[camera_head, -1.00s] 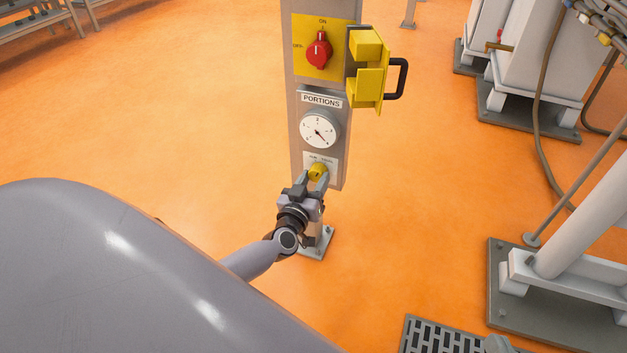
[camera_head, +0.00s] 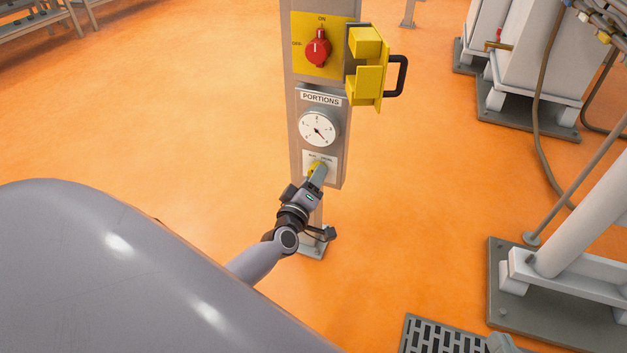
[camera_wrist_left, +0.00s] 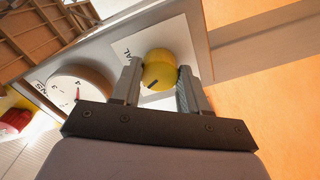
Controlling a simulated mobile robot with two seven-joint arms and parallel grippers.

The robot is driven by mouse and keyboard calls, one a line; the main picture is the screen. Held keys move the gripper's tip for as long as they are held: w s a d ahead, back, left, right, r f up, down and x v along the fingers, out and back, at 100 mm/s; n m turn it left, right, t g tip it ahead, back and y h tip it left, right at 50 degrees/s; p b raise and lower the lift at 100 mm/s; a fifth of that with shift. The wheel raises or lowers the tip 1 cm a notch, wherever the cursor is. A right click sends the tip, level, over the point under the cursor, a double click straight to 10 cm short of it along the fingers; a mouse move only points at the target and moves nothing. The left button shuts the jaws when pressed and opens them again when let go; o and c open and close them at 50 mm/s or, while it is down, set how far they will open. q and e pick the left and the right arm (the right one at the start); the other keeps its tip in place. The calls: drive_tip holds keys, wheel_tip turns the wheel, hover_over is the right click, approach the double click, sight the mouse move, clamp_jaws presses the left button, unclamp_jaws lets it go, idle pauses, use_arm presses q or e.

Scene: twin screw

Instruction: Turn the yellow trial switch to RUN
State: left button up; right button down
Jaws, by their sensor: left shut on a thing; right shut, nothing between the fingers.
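The yellow trial switch (camera_head: 312,168) is a round knob on a white plate near the bottom of the control post, partly hidden by my gripper. My left gripper (camera_head: 317,174) is shut on it, its fingers now one in front of the other. In the left wrist view the yellow knob (camera_wrist_left: 158,70) sits between the two fingertips of my left gripper (camera_wrist_left: 157,80). A short dark mark shows on the knob's lower edge. The plate's lettering is too small or cut off to read fully. I cannot make out my right gripper.
Above the switch are the white PORTIONS dial (camera_head: 319,129) and a red rotary switch (camera_head: 318,47) on a yellow plate. An open yellow cover (camera_head: 368,82) with a black handle juts out to the right. Machine frames (camera_head: 560,270) stand on the right. Orange floor around the post is clear.

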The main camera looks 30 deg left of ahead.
use_arm(q)
drive_tip(key=shift+n, duration=0.6)
use_arm(e)
drive_tip(key=shift+s+d+r, duration=0.1)
use_arm(q)
drive_tip(key=o, duration=1.1)
drive_tip(key=shift+c, duration=0.2)
use_arm(e)
drive_tip(key=shift+f, duration=0.2)
use_arm(q)
drive_tip(key=p+v, duration=0.2)
drive_tip(key=v, duration=0.5)
use_arm(e)
drive_tip(key=shift+a+r+g, duration=0.3)
drive_tip(key=shift+a+r, duration=0.05)
drive_tip(key=shift+a, duration=0.3)
use_arm(q)
drive_tip(key=shift+s, duration=0.1)
use_arm(e)
drive_tip(key=shift+f, duration=0.1)
